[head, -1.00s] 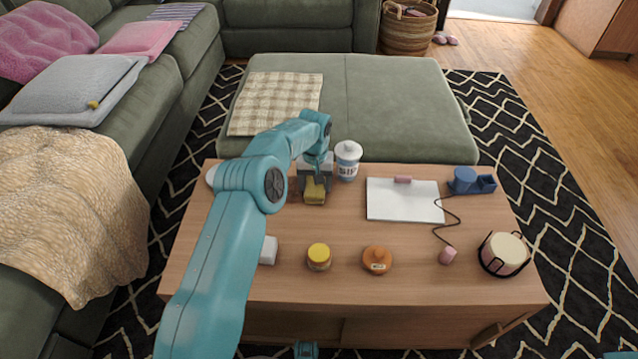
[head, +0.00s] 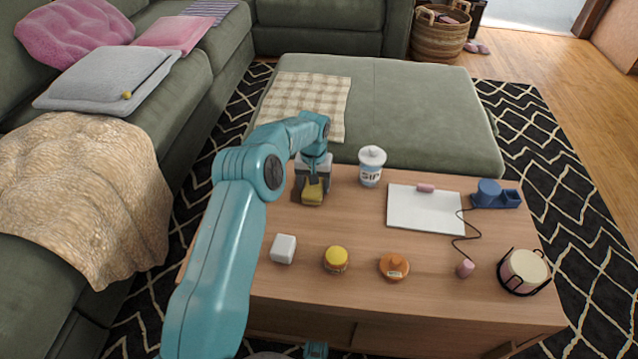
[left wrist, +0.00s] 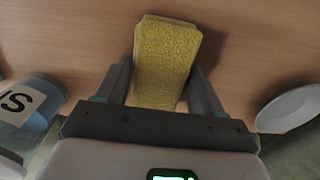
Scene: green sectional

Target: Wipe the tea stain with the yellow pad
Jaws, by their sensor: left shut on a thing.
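The yellow pad (head: 313,193) is held between the fingers of my left gripper (head: 313,184), at the far left part of the wooden table. In the left wrist view the pad (left wrist: 165,60) sits between the two dark fingers of the gripper (left wrist: 165,80), with its far end sticking out past them. The pad is at or just above the tabletop; I cannot tell if it touches. I cannot make out the tea stain; a dark patch beside the gripper may be only shadow. My right gripper is not in view.
A white-and-blue canister (head: 371,168) stands right of the gripper. A white dish (left wrist: 290,108) shows right in the wrist view. A white cube (head: 284,248), yellow-lidded jar (head: 336,259) and orange pot (head: 394,266) stand nearer. A whiteboard (head: 425,212) lies at right.

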